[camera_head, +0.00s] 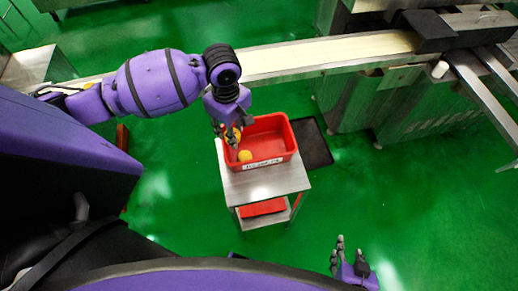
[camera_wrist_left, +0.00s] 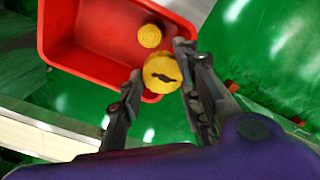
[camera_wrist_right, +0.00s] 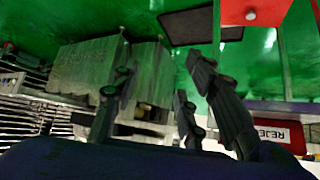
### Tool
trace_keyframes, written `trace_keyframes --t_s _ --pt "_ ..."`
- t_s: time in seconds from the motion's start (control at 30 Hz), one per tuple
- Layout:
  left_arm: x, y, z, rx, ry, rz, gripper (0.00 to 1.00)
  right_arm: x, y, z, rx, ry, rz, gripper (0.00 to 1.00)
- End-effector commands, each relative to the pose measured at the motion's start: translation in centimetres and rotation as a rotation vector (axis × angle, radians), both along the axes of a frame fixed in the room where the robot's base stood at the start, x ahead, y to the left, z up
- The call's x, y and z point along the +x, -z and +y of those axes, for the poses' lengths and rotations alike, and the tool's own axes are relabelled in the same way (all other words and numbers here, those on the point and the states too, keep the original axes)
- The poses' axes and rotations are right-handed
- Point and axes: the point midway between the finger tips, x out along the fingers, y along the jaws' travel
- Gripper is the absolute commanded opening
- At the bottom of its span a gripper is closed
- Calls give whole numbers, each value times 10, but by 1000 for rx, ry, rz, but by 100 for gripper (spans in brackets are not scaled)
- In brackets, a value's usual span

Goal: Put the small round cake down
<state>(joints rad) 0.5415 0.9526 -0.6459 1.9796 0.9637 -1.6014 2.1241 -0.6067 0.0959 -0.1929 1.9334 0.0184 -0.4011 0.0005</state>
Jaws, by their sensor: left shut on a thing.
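A small round yellow cake with a dark mark on top (camera_wrist_left: 161,72) sits between the fingers of my left gripper (camera_wrist_left: 158,88). The gripper is shut on it, over the edge of the red crate (camera_wrist_left: 62,40). In the head view my left gripper (camera_head: 231,134) is over the left part of the red crate (camera_head: 281,140), partly hiding the held cake. A second, plain yellow cake (camera_head: 245,155) lies in the crate; it also shows in the left wrist view (camera_wrist_left: 150,36). My right gripper (camera_head: 352,264) is open and empty, low at the right, away from the crate.
The crate stands on a small metal stand (camera_head: 262,184) with a red item (camera_head: 262,207) on its lower shelf. A conveyor belt (camera_head: 330,54) runs behind it to a machine at the right. The crate's right part is clear. Green floor (camera_head: 430,200) is free at the right.

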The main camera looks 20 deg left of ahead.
Motion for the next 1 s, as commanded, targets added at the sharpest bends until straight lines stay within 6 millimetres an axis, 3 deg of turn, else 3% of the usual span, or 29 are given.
trace_keyframes --t_s 0.1,0.27,0.67,0.8,1.0 --pt "4 3 9 0 -174 -2 6 0 0 2 3 1 0 40" --pt "12 8 9 -1 -275 -3 6 -2 1 3 6 4 4 40" --pt "76 54 -54 0 -279 2 6 -17 19 -2 -3 8 34 40" --pt "90 81 -67 2 -279 3 6 -18 25 -4 -8 8 40 40" --pt "101 96 -77 0 -279 -2 6 -11 24 -5 -10 7 27 40"
